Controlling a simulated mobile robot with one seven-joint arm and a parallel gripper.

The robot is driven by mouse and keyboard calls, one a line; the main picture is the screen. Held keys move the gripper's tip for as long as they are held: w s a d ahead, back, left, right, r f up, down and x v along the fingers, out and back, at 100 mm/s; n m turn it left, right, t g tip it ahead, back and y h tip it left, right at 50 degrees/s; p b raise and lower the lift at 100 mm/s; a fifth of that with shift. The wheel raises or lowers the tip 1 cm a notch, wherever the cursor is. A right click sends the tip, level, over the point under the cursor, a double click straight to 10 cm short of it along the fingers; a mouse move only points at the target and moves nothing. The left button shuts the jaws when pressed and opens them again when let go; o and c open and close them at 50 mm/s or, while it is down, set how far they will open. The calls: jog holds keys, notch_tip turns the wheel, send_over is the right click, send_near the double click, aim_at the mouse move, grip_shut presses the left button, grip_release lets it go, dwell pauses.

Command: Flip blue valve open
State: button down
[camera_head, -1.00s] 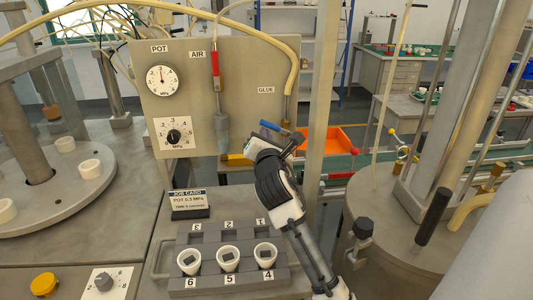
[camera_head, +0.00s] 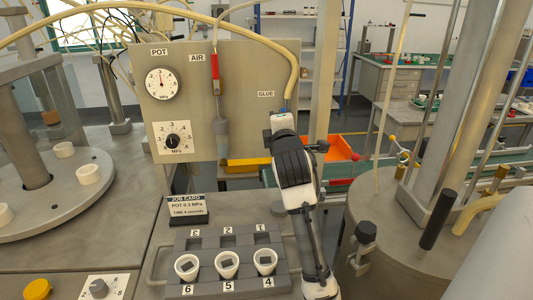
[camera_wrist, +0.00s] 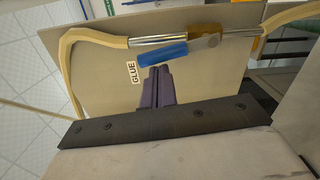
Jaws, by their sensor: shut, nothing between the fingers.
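The blue valve handle (camera_wrist: 162,54) shows in the wrist view. It lies beside the metal pipe (camera_wrist: 160,41), nearly along it with a slight slant, and meets the brass valve body (camera_wrist: 205,37) at its right end. My gripper (camera_wrist: 156,70) is shut and empty, its fingertips just below the middle of the blue handle. I cannot tell whether they touch it. In the head view my arm's wrist (camera_head: 290,160) stands in front of the glue line below the GLUE label (camera_head: 266,94) and hides most of the valve and my fingers.
The grey panel (camera_head: 235,75) carries a POT gauge (camera_head: 162,82), a regulator knob (camera_head: 173,140) and a red-handled AIR line (camera_head: 215,65). A rack (camera_head: 205,240) with several white cups stands in front. An orange bin (camera_head: 340,148) is behind my arm on the right.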

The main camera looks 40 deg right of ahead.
jog(key=shift+s+d+r+m, duration=0.25)
jog(key=shift+d+m, duration=0.15)
jog(key=shift+m, duration=0.6)
